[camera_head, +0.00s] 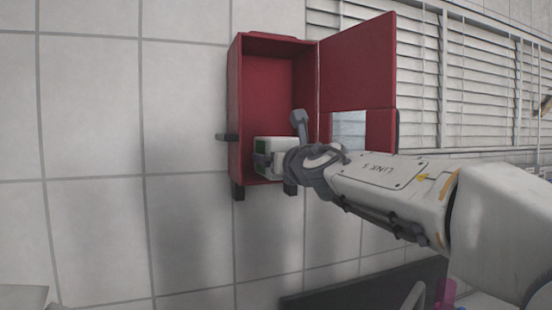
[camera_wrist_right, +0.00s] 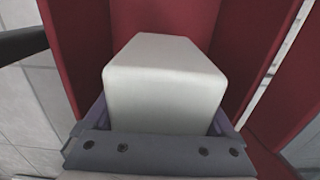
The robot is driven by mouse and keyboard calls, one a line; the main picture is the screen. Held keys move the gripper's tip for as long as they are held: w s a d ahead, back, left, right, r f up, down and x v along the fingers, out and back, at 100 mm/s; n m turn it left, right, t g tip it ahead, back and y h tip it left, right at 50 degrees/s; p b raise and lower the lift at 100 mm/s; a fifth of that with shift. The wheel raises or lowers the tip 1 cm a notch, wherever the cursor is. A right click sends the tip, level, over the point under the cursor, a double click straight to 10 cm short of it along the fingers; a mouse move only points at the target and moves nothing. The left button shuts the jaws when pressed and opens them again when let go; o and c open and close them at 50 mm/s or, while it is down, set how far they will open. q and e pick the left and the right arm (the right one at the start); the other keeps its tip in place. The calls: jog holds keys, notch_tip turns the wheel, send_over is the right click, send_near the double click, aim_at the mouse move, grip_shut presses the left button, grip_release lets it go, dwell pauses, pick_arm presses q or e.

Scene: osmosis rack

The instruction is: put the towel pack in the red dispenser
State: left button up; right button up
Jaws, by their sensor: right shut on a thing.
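The red dispenser (camera_head: 273,80) hangs on the tiled wall, its door (camera_head: 360,62) swung open to the right. The towel pack (camera_head: 270,147), white with a green patch on its left side, is at the lower part of the dispenser's opening. My right gripper (camera_head: 290,152) reaches in from the right and is shut on the pack. In the right wrist view the white pack (camera_wrist_right: 165,85) sits between the fingers, with the red inner walls around and behind it. I cannot tell whether the pack touches the dispenser's floor. My left gripper is not in view.
White slatted panels (camera_head: 480,80) stand to the right behind the door. A dark panel (camera_head: 350,288) is below. The wall left of the dispenser is clear.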

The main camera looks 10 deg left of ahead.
jog(key=shift+w+a+f, duration=0.2)
jog(key=shift+w+a, duration=0.05)
jog(key=shift+w, duration=0.15)
dwell(0.7)
jog(key=o, duration=1.2)
jog(key=shift+b+v, duration=0.55)
jog(key=shift+v, duration=0.75)
jog(key=shift+b+v, duration=0.4)
jog(key=shift+v, duration=5.85)
